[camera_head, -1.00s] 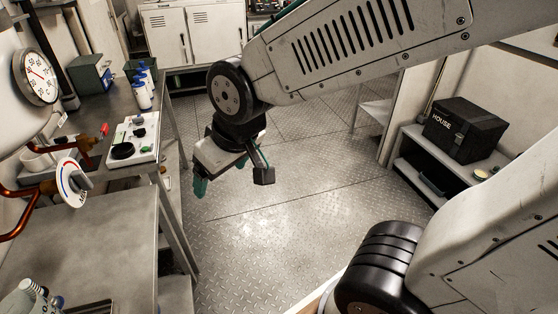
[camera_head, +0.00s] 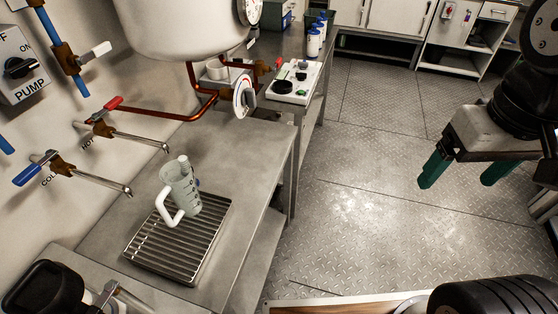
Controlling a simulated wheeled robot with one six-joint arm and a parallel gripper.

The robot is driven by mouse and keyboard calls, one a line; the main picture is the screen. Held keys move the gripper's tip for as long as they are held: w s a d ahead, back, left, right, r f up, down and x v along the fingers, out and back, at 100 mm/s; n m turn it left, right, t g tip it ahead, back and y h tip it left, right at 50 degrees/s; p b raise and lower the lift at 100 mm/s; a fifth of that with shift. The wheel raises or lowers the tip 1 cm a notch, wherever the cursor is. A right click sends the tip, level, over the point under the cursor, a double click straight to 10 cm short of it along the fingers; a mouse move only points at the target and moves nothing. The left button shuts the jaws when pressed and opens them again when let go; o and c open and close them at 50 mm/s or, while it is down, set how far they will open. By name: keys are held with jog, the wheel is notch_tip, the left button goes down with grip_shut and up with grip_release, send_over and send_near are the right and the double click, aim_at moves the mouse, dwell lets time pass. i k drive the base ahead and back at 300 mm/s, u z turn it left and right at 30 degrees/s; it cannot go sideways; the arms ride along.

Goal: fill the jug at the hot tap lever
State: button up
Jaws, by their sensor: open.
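A pale translucent jug (camera_head: 184,190) with a white handle and dark graduation marks stands on the slatted metal drip tray (camera_head: 137,257) on the steel bench. The hot tap has a red lever (camera_head: 104,109) on the wall, and its thin spout (camera_head: 150,141) ends above and left of the jug. The cold tap has a blue lever (camera_head: 30,174), and its spout (camera_head: 105,184) ends left of the jug. My gripper (camera_head: 458,177) has two green fingers spread apart, empty, over the floor at the right, well away from the jug and taps.
A white tank (camera_head: 185,25) with copper pipes and a dial valve (camera_head: 243,97) hangs above the bench. A PUMP switch (camera_head: 22,67) is on the wall. A white board (camera_head: 295,85) and bottles (camera_head: 314,40) stand farther back. The floor (camera_head: 365,190) beside the bench is clear.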

aim_at(114, 102)
jog(key=u, duration=1.3)
jog(key=k, duration=1.05)
jog(key=z, duration=0.8)
jog(key=i, duration=0.8)
jog(key=u, duration=0.6)
jog(key=i, duration=0.65)
jog(key=u, duration=0.5)
